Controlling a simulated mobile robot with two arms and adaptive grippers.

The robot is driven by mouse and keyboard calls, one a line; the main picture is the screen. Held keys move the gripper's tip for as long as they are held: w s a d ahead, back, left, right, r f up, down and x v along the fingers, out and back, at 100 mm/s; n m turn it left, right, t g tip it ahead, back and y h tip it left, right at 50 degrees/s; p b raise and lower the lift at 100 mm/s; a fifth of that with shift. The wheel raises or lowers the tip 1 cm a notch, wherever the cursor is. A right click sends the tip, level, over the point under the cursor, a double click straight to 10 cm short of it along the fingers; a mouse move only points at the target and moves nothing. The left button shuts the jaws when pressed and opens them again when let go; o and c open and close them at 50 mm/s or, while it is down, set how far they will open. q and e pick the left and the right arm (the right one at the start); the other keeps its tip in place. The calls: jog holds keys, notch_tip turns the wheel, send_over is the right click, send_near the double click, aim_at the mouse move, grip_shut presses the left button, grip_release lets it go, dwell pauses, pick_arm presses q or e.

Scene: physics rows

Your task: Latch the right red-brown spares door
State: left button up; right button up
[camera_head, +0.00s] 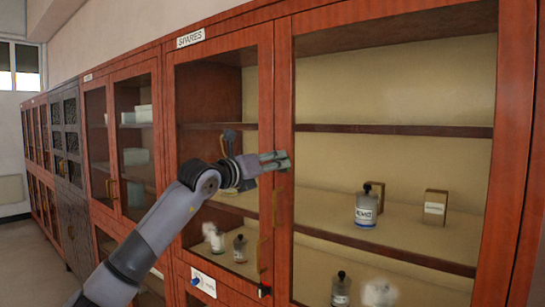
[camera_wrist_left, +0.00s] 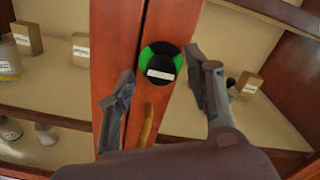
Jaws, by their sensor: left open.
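The right red-brown spares door (camera_head: 284,105) is a wooden frame with a glazed pane, at the right of the head view. It appears shut against the left spares door (camera_head: 266,110). A round black-and-green latch knob (camera_wrist_left: 161,62) with a white label shows in the left wrist view, on the red-brown frame. My left gripper (camera_head: 284,160) is in front of the frames where the doors meet. In the left wrist view its open fingers (camera_wrist_left: 160,66) stand on either side of the knob, and contact cannot be told. My right gripper is not in view.
A brass handle (camera_wrist_left: 147,125) is just below the knob. Behind the glass stand a labelled bottle (camera_head: 366,207) and a small box (camera_head: 435,207). A white SPARES sign (camera_head: 190,37) is above the doors. More cabinets (camera_head: 70,150) run left along the wall, with open floor beyond.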

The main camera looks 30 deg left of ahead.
pick_arm(q)
jog(key=shift+w, duration=0.35)
jog(key=shift+c, duration=0.3)
grip_shut()
